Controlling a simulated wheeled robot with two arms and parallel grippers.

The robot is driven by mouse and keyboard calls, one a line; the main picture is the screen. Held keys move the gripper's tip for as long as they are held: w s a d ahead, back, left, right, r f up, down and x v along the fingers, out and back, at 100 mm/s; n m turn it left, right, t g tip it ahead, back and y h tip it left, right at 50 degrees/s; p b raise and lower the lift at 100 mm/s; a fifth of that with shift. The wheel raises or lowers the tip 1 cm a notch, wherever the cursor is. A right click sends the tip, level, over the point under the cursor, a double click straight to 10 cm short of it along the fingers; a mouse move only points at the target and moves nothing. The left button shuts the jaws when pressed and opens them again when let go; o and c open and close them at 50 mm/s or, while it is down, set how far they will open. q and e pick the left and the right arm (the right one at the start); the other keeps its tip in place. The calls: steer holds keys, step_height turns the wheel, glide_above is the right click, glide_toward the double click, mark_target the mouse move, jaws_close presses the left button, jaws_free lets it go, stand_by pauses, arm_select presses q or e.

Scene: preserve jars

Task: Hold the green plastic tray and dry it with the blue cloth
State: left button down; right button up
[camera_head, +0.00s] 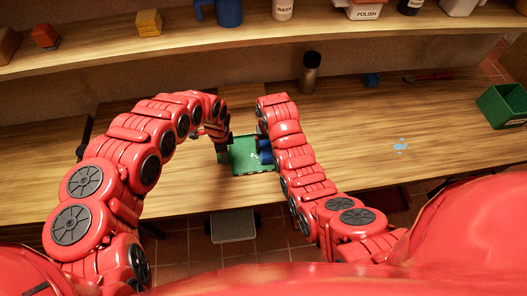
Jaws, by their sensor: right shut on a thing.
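The green plastic tray (241,164) lies on the wooden worktop between my two arms, with pale wet-looking spots on its surface. The blue cloth (267,151) is at the tray's right side, under the end of my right arm. My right gripper (264,143) is shut on the blue cloth, and my arm partly hides its fingers. My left gripper (224,152) is at the tray's left edge. Its fingers are small and dark, so I cannot tell whether they are closed on the rim.
A dark bottle (310,74) stands behind my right arm. A small blue thing (371,80), a red-handled tool (428,76) and a pale blue puddle (400,146) lie to the right. A green crate (503,106) is at the far right. A shelf (270,38) runs along the back.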

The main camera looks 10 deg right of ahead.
steer(key=shift+f, duration=0.25)
steer(key=shift+a, duration=0.1)
steer(key=shift+a+r, duration=0.15)
steer(key=shift+a, duration=1.6)
steer(key=shift+d, duration=1.85)
